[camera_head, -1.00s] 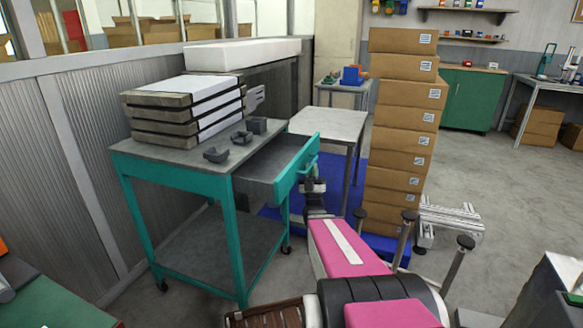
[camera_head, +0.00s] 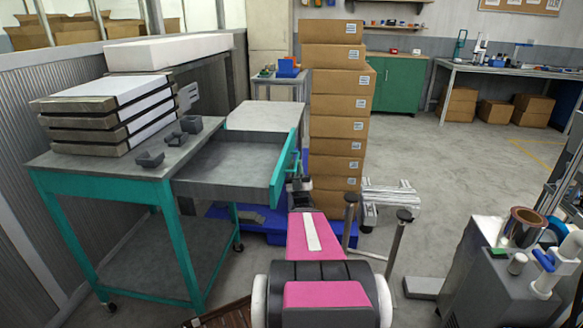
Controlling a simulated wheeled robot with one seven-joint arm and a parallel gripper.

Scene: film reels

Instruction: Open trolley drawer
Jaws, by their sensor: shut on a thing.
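The trolley (camera_head: 105,185) is a teal-framed cart with a grey top and a lower shelf, on the left. Its drawer (camera_head: 222,164) is pulled well out to the right, and its grey inside shows and looks empty. The drawer front (camera_head: 279,178) is teal, with a teal handle (camera_head: 294,163) on its outer face. My gripper (camera_head: 297,177) is at this handle, shut on it. The fingers are small and partly hidden by my pink and black arm.
Stacked grey-and-white cases (camera_head: 105,118) and small dark grey parts (camera_head: 150,159) lie on the trolley top. A tall stack of cardboard boxes (camera_head: 337,105) stands just beyond the drawer. A grey machine (camera_head: 500,280) is at the lower right. Open floor (camera_head: 470,165) lies to the right.

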